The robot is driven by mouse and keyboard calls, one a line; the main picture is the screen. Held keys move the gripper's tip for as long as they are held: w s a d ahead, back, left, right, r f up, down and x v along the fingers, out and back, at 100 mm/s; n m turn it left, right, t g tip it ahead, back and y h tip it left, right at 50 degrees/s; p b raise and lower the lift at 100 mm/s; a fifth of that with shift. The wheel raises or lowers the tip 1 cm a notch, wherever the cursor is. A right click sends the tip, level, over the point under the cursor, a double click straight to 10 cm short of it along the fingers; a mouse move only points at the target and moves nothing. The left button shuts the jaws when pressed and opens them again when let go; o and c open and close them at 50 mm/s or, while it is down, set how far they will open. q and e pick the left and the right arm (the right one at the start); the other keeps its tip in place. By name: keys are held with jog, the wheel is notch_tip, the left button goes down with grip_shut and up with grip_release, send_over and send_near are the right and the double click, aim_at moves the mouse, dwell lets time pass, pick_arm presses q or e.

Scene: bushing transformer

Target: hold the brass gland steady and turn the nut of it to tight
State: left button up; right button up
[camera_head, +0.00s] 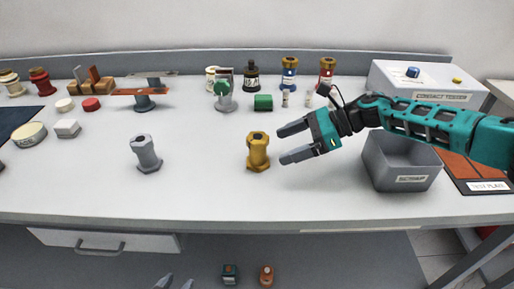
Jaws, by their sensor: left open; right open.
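The brass gland (258,156) stands upright on the white bench near its middle, with its hex nut (258,137) on top. My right gripper (283,146) comes in from the right. It is open, its two dark fingers pointing left toward the gland, with the tips just to the right of it. Nothing is between the fingers, and they appear apart from the gland.
A similar grey gland (146,156) stands to the left. A grey scrap bin (400,165) is under my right forearm, beside the contact tester (425,83) and test plate (487,186). Several small parts line the back. The bench between the two glands is clear.

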aim_at(262, 154)
jog(key=b+x, duration=0.2)
jog(key=x, duration=0.3)
jog(key=shift+a+f, duration=0.1)
jog(key=shift+f, duration=0.15)
jog(key=shift+b+x, duration=0.6)
jog(key=shift+x, duration=0.3)
jog(key=shift+a+r, duration=0.15)
